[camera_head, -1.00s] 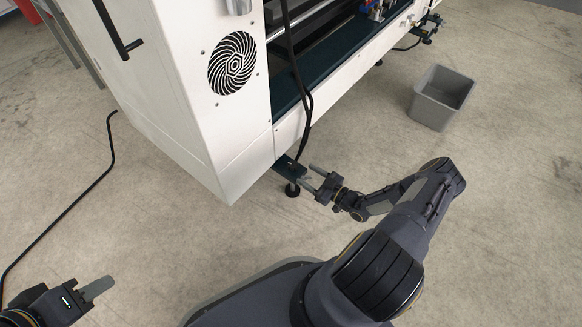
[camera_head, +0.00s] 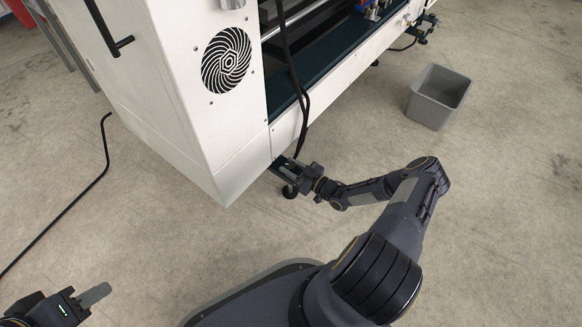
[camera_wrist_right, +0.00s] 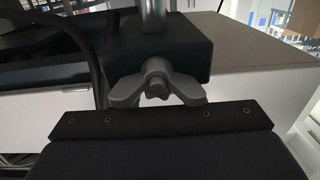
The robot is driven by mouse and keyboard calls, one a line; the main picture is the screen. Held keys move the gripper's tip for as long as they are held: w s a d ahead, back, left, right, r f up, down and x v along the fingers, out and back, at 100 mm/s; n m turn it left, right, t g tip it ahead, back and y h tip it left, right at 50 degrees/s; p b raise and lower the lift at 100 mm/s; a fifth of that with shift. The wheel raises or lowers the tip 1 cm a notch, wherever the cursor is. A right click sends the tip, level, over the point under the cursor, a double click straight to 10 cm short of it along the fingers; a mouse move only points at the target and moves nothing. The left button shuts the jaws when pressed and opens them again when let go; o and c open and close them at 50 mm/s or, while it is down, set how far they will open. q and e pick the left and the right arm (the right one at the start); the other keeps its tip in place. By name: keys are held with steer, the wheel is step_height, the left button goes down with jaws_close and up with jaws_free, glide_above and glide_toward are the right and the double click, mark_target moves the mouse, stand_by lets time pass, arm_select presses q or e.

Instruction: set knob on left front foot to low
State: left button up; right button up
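The left front foot (camera_head: 289,191) is a dark levelling foot under the near corner of the white machine. Its knob shows in the right wrist view as a grey two-winged knob (camera_wrist_right: 157,86) on the front of a black block, below a metal post. The wings spread left and right, drooping slightly. My right gripper (camera_head: 291,171) is at the foot's bracket. Its dark body fills the bottom of the wrist view just below the knob; its fingertips are not clear, so I cannot tell whether they touch the knob. My left gripper (camera_head: 97,294) is low at the left, away from the machine.
The white machine (camera_head: 180,110) with a round fan grille (camera_head: 226,60) stands above the foot. Black cables (camera_head: 303,110) hang down its front beside the foot. A grey bin (camera_head: 438,98) stands on the floor at the right. A black cable (camera_head: 75,203) runs along the floor at left.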

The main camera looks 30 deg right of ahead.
steer(key=c, duration=0.4)
steer(key=shift+a+r+m+t+h+p, duration=0.15)
steer(key=shift+m+t+h+p, duration=0.4)
steer(key=shift+h, duration=0.55)
steer(key=shift+m+h+p, duration=0.45)
steer(key=shift+m+h, duration=0.4)
steer(key=shift+h, duration=0.45)
steer(key=o, duration=1)
